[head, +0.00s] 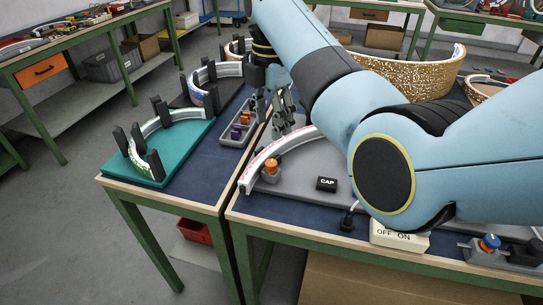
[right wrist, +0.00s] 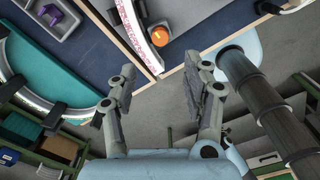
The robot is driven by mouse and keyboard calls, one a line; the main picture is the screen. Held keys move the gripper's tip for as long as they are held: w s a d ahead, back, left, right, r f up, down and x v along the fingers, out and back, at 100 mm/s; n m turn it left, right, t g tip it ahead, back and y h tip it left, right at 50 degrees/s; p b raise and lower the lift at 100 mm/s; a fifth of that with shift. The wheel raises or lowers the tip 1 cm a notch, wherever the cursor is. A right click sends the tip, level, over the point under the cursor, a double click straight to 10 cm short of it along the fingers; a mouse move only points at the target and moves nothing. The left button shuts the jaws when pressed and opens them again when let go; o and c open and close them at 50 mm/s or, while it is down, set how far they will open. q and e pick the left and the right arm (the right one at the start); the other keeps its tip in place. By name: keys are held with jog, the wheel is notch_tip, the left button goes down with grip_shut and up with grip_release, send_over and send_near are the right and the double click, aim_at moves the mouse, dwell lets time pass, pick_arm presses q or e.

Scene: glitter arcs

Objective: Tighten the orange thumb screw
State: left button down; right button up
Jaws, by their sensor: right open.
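The orange thumb screw (head: 271,163) stands on a small grey block at the near end of a pale curved strip (head: 283,146) on the right-hand table. In the right wrist view the orange screw (right wrist: 160,36) shows at the top, beyond and between the fingertips. My right gripper (head: 284,118) is open and empty, apart from the screw, above and behind it in the head view. My left gripper is not in view.
A grey tray (head: 226,142) with orange and purple pieces lies left of my right gripper. A black CAP block (head: 326,184) and an OFF/ON switch box (head: 398,238) are right of the screw. A teal board (head: 184,160) with a curved strip and black posts lies left.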

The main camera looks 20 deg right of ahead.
aim_at(271, 162)
notch_tip(271, 162, down, 10)
jog(key=shift+f+b, duration=0.15)
jog(key=shift+b, duration=0.45)
grip_shut()
